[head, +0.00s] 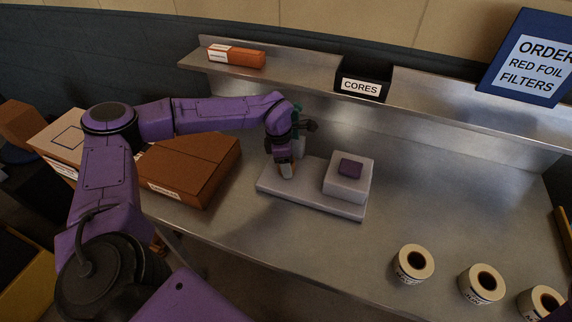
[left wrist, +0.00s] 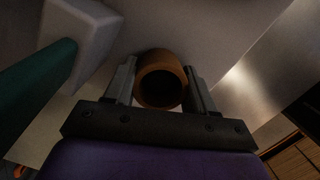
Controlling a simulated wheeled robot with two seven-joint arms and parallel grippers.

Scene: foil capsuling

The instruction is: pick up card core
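The card core (left wrist: 160,80) is a brown tube, seen nearly end-on in the left wrist view with a dark hollow. In the head view only a small orange-brown bit of it (head: 287,171) shows at the left end of the pale grey base (head: 305,198). My left gripper (head: 285,168) points down there; in the left wrist view its two fingers (left wrist: 161,85) lie close along both sides of the core. I cannot tell whether they press on it. My right gripper is out of view.
Brown boxes (head: 195,165) lie left. A black CORES bin (head: 361,88) sits on the back shelf (head: 420,98). White rolls (head: 414,262) stand front right; the table's middle right is clear.

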